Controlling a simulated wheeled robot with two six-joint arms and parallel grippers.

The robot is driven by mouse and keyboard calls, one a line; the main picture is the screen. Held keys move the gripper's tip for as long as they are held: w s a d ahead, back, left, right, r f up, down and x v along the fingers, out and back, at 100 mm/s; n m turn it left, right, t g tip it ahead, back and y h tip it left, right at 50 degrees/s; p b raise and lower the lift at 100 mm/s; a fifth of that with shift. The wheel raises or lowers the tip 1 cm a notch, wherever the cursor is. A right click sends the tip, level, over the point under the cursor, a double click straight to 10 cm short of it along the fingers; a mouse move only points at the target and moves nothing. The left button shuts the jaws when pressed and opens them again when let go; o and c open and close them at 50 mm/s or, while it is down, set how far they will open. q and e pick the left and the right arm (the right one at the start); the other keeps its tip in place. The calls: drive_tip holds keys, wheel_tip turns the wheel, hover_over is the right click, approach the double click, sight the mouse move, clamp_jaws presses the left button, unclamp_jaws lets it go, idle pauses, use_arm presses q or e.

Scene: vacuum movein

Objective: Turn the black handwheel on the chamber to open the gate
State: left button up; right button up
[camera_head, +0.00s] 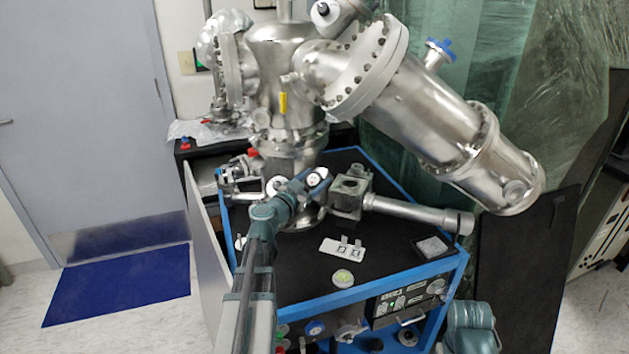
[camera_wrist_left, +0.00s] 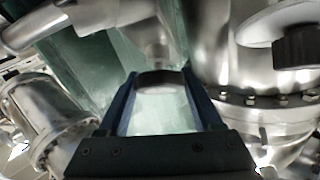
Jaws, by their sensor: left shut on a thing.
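The steel vacuum chamber (camera_head: 285,55) rises from the black-topped blue cart. My left arm reaches up from the bottom of the head view, and its gripper (camera_head: 316,180) is at the chamber's lower front. In the left wrist view, the two fingers of my left gripper (camera_wrist_left: 160,80) stand on both sides of a dark, round-edged piece, the black handwheel (camera_wrist_left: 158,78), on a steel stem. The gripper is shut on it. Most of the handwheel is hidden by my gripper in the head view. Of my right arm only a link shows at bottom right; its gripper is out of view.
A large steel tube (camera_head: 420,110) slants down to the right above the cart. A thinner horizontal tube (camera_head: 410,210) extends right of the gripper. A white label plate (camera_head: 340,248) and a small grey square tray (camera_head: 431,247) lie on the cart top (camera_head: 300,265), whose front is mostly clear.

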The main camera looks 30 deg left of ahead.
use_arm(q)
drive_tip(key=n+y, duration=0.3)
drive_tip(key=shift+d, duration=0.1)
drive_tip(key=n+y, duration=0.1)
drive_tip(key=n, duration=0.1)
drive_tip(key=shift+n+y, duration=0.4)
drive_tip(key=n+g+y, duration=0.1)
drive_tip(key=n+y, duration=0.1)
drive_tip(key=n, duration=0.1)
drive_tip(key=n+g+y+p, duration=0.1)
drive_tip(key=n+y, duration=0.1)
drive_tip(key=n, duration=0.1)
drive_tip(key=shift+a+r, duration=0.1)
drive_tip(key=shift+a, duration=0.1)
drive_tip(key=n+g+y+p, duration=0.1)
drive_tip(key=n+g, duration=0.1)
drive_tip(key=n, duration=0.1)
drive_tip(key=n+g+y+p, duration=0.2)
drive_tip(key=n, duration=0.1)
drive_tip(key=shift+r+n+g, duration=0.1)
drive_tip(key=shift+n+g, duration=0.2)
drive_tip(key=n+g+p, duration=0.2)
drive_tip(key=n, duration=0.1)
drive_tip(key=shift+a+y, duration=0.1)
drive_tip(key=shift+y, duration=0.3)
drive_tip(key=shift+f+n+g+p, duration=0.2)
drive_tip(key=shift+n+g+p, duration=0.6)
drive_tip(key=shift+n, duration=0.1)
drive_tip(key=shift+s, duration=0.1)
